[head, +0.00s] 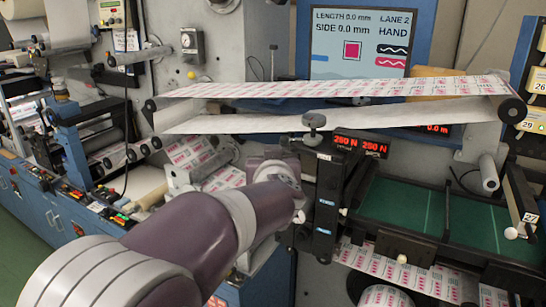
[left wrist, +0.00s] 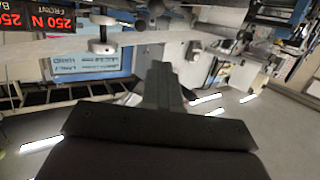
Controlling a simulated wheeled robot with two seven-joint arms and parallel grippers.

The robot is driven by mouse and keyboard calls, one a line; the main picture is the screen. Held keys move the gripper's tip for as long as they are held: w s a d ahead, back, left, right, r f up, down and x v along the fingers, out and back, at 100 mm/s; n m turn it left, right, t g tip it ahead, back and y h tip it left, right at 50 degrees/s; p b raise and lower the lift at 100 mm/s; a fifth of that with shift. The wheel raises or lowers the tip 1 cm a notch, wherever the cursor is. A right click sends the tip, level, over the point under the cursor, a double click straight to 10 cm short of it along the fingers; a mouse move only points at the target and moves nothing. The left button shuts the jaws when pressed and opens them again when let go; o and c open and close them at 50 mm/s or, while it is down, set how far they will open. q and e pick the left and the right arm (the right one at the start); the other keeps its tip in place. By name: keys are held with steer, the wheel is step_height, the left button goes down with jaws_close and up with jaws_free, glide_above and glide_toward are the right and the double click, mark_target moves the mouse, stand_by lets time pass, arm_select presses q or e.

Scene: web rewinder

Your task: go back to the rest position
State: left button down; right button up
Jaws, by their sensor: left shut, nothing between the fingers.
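My left arm comes in from the lower left in the head view, its wrist (head: 278,170) in front of the machine below the printed web (head: 340,88). The gripper's fingers cannot be made out there. In the left wrist view my left gripper (left wrist: 161,72) points up the picture, its dark fingers together with nothing between them. My right gripper is in neither view.
Close to my wrist are a dark upright block (head: 328,205), a clamp knob (head: 314,121) and the red 250 N displays (head: 360,146). A green-topped table (head: 400,207) lies to the right. A blue control console (head: 45,205) stands left.

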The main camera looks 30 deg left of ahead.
arm_select(q)
steer(key=s+d+f+m+g+h+b, duration=0.2)
steer(key=d+f+h, duration=0.3)
steer(key=f, duration=0.4)
steer(key=s+d+f+m+g+h+b, duration=0.1)
steer(key=d+f+h, duration=0.2)
steer(key=d+f, duration=0.55)
steer(key=s+d+f+m+g+b, duration=0.1)
steer(key=s+f+m+g+b, duration=0.1)
steer(key=s+f, duration=0.5)
steer(key=s+d+f+m+g+h+b, duration=0.1)
steer(key=s+f+g+b, duration=0.4)
steer(key=f, duration=1)
steer(key=s+m+g, duration=0.1)
steer(key=s, duration=0.2)
steer(key=shift+f+g, duration=0.2)
steer(key=shift+g, duration=0.1)
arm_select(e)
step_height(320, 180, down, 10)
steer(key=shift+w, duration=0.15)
arm_select(q)
steer(key=shift+s, duration=0.15)
